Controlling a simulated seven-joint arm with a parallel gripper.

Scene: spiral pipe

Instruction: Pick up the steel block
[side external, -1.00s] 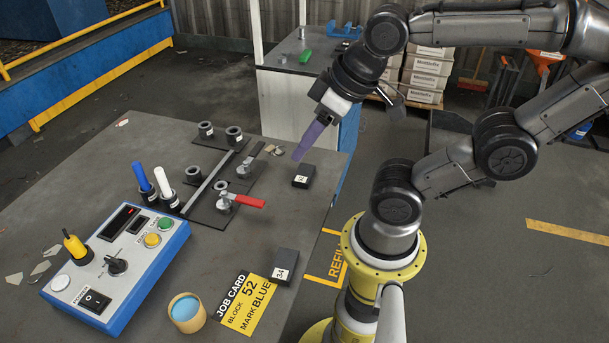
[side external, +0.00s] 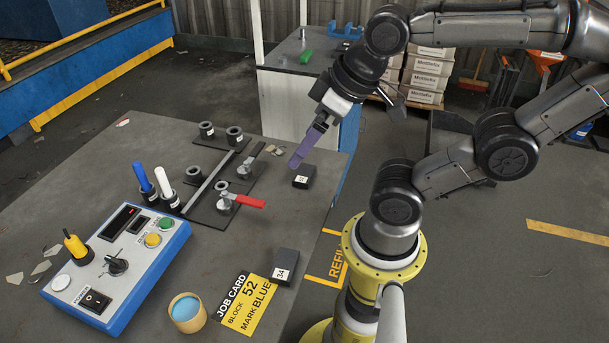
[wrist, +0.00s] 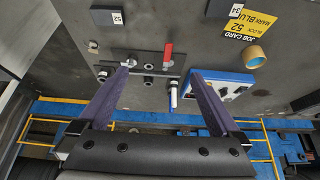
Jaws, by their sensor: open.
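A dark steel block (side external: 304,174) lies on the table near its far right edge. Its white label reads 52 in the wrist view (wrist: 103,16), where it sits at the top left. A second dark block (side external: 287,260), labelled 34, lies beside the job card (side external: 248,303); it shows at the top of the wrist view (wrist: 217,8). The card reads block 52, mark blue. My gripper (side external: 295,164) has purple fingers, tilted down above the table, just left of block 52 in the side view. In the wrist view my gripper (wrist: 160,72) is open with nothing between the fingers.
A fixture with black rings and a red-handled clamp (side external: 242,200) stands left of block 52. Blue and white markers (side external: 152,184) stand upright near a blue control box (side external: 118,262). A round tan container (side external: 187,311) stands by the card. Bare table lies between the blocks.

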